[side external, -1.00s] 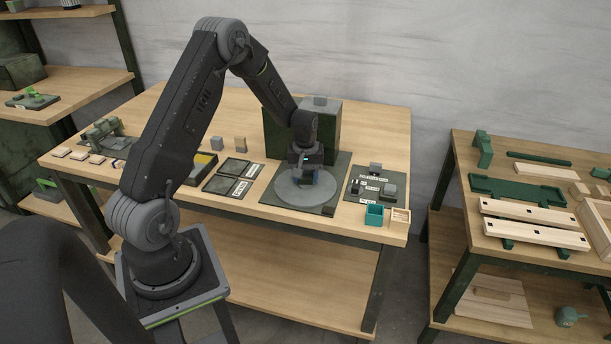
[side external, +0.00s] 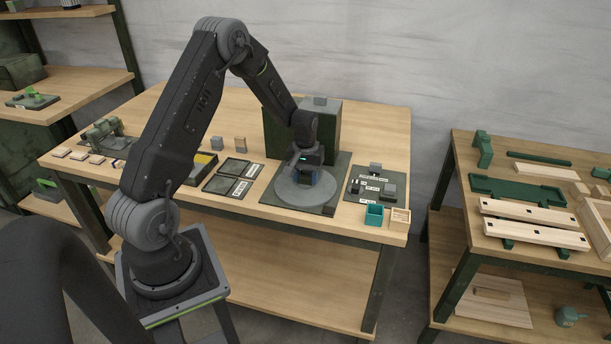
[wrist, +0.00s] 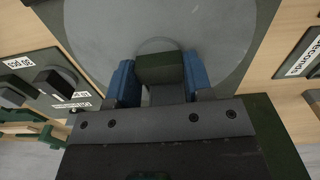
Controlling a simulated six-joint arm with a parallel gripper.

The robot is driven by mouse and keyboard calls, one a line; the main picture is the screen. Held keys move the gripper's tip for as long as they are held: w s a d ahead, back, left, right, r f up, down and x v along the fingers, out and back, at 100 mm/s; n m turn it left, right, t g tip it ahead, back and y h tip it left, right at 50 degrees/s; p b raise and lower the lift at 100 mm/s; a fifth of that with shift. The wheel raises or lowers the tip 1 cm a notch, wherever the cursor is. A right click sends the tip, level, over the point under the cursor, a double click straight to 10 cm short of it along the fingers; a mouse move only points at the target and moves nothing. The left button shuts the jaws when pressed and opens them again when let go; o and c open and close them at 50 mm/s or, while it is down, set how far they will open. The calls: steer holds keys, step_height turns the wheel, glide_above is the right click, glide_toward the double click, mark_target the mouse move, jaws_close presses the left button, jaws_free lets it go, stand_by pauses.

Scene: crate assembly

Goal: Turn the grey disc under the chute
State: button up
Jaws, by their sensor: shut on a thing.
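The grey disc (side external: 290,197) lies flat on a dark square plate (side external: 331,205) near the front right of the table. In the wrist view the disc (wrist: 100,35) fills the upper middle. My gripper (side external: 308,178) is down over the disc, in front of a dark green box-like housing (side external: 275,135), which may be the chute. In the wrist view the blue fingers of my gripper (wrist: 160,78) stand on either side of a dark green block (wrist: 160,68) at the disc and are shut on it. The underside of the block is hidden.
Right of the disc is a dark panel (side external: 357,197) with labelled blocks. Left are two dark labelled plates (side external: 238,168). The table's back left is mostly clear.

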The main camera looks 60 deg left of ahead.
mark_target(306, 177)
steer(key=o, duration=1.3)
steer(key=shift+r, duration=0.1)
step_height(306, 177, up, 14)
steer(key=shift+f, duration=0.15)
steer(key=s+d+r+m+t, duration=0.2)
steer(key=s+d+r+m, duration=0.1)
steer(key=s+d+r, duration=0.5)
steer(key=s+d+r+m+t, duration=0.25)
steer(key=d+r, duration=0.35)
steer(key=d, duration=0.5)
steer(key=s+d+m, duration=0.1)
steer(key=s, duration=0.2)
steer(key=s+d+m, duration=0.1)
steer(key=s+d, duration=0.1)
steer(key=s, duration=0.1)
steer(key=s+d+m+t, duration=0.1)
steer(key=s+d+m, duration=0.1)
steer(key=s, duration=0.2)
steer(key=shift+d+f, duration=0.15)
steer(key=shift+f, duration=0.1)
